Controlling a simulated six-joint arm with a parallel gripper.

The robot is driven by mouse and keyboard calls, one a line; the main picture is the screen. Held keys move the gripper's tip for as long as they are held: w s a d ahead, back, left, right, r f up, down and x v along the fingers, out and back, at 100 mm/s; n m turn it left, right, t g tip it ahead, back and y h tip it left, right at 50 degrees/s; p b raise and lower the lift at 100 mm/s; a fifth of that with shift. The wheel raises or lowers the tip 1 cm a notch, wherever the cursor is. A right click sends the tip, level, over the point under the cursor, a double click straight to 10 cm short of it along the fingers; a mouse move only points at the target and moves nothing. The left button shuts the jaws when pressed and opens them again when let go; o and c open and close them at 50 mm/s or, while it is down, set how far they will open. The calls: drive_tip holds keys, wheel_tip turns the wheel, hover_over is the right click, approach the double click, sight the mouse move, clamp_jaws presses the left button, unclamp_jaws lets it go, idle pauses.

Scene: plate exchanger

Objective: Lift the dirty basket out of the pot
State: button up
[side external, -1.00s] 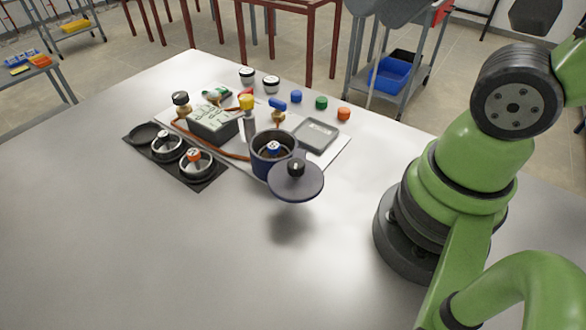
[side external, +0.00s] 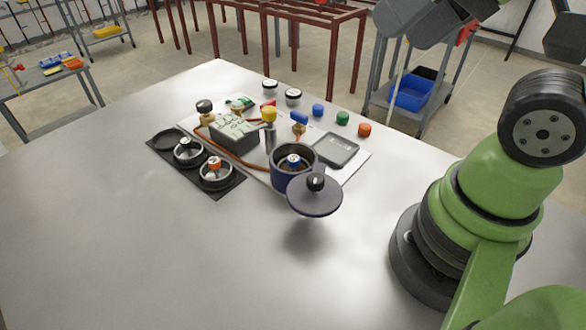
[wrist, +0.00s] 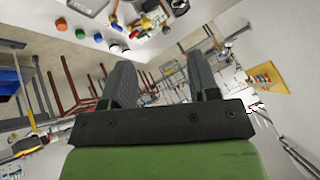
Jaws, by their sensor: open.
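The dark blue pot (side external: 294,181) stands open near the middle of the table in the side view. A basket with a blue-topped knob (side external: 293,160) sits inside it; most of the basket is hidden by the pot wall, and I cannot see whether it is dirty. The round lid (side external: 316,201) with a black knob is beside the pot's near right side, with a shadow below it on the table. My gripper (wrist: 160,68) is open and empty in the wrist view, pointing away over the room. Grey parts at the side view's top edge look like it, high above the table.
Behind the pot are a grey box (side external: 233,137), a yellow-topped post, a grey tray (side external: 336,149) and several coloured caps. The front table is clear.

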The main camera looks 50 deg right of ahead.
drive_tip(key=shift+c, duration=1.3)
drive_tip(key=n+g+h, duration=0.3)
drive_tip(key=n+g, duration=0.3)
drive_tip(key=n, duration=3)
hover_over(294, 158)
drive_tip(key=f, duration=1.4)
drive_tip(key=s+f, duration=0.1)
drive_tip(key=f, duration=0.6)
drive_tip(key=shift+f, duration=0.1)
drive_tip(key=shift+w+f, duration=0.15)
drive_tip(key=shift+f, duration=0.85)
drive_tip(key=shift+w+f, duration=0.2)
drive_tip(key=shift+f, duration=0.85)
drive_tip(key=shift+w+f, duration=0.15)
drive_tip(key=shift+f, duration=0.85)
drive_tip(key=shift+m, duration=0.3)
